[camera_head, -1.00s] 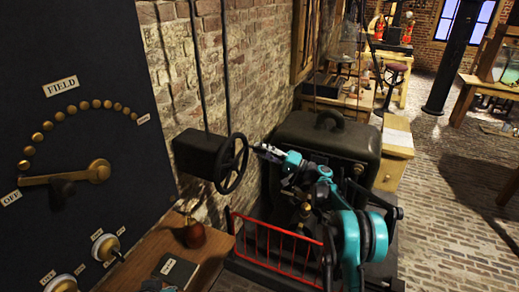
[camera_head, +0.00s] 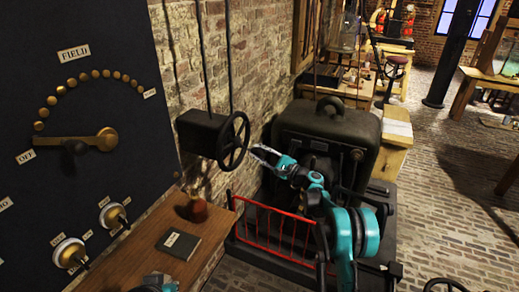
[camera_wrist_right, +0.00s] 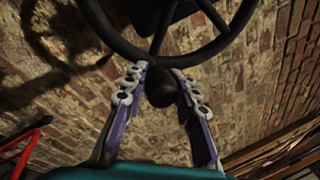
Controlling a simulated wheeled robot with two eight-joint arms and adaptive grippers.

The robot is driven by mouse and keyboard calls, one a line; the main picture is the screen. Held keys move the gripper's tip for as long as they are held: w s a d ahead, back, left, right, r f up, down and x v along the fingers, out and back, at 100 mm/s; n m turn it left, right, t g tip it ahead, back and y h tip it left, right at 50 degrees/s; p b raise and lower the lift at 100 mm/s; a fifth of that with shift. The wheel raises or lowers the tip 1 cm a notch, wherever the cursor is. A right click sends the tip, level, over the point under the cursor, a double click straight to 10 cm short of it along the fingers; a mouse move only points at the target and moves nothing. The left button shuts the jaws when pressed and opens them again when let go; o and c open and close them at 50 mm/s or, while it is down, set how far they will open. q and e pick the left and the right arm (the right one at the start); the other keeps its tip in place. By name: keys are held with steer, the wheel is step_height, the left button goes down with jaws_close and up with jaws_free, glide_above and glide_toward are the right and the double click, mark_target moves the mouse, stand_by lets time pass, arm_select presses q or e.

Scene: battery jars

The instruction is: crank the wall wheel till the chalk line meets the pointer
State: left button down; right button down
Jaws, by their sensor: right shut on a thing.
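The wall wheel (camera_head: 234,141) is a dark spoked handwheel on a black box (camera_head: 198,132) against the brick wall. My right gripper (camera_head: 256,152) is at its right side. In the right wrist view, the wheel's rim (camera_wrist_right: 118,42) and spokes cross the top, and the two fingers are closed around a dark knob (camera_wrist_right: 162,88) on the rim. I cannot make out a chalk line or a pointer in either view. A small teal and pale piece of my left gripper (camera_head: 155,284) shows at the bottom edge; its fingers are not clear.
A black panel (camera_head: 95,130) with a brass lever stands at left. Below is a wooden bench (camera_head: 150,245) with a dark book (camera_head: 178,244) and a reddish-brown object. A red railing (camera_head: 275,232) and a large dark machine (camera_head: 325,140) stand near my right arm.

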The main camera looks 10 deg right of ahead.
mark_target(241, 161)
steer(key=s+m, duration=0.1)
steer(key=s+a+f+m+h, duration=0.1)
steer(key=m, duration=0.1)
steer(key=s+f+m, duration=0.1)
steer(key=m, duration=0.1)
steer(key=shift+a+f, duration=0.15)
steer(key=shift+a, duration=0.25)
steer(key=shift+s+a+f+m+h, duration=0.2)
steer(key=shift+s+a+m+h, duration=0.15)
steer(key=shift+s+m, duration=0.4)
steer(key=shift+s+a+f+m+h, duration=0.15)
steer(key=shift+s+a+m+h, duration=0.2)
steer(key=shift+m, duration=0.6)
steer(key=shift+s, duration=0.1)
steer(key=c, duration=1.2)
jaws_free()
steer(key=shift+o, duration=0.2)
steer(key=shift+d, duration=0.1)
steer(key=v, duration=1.2)
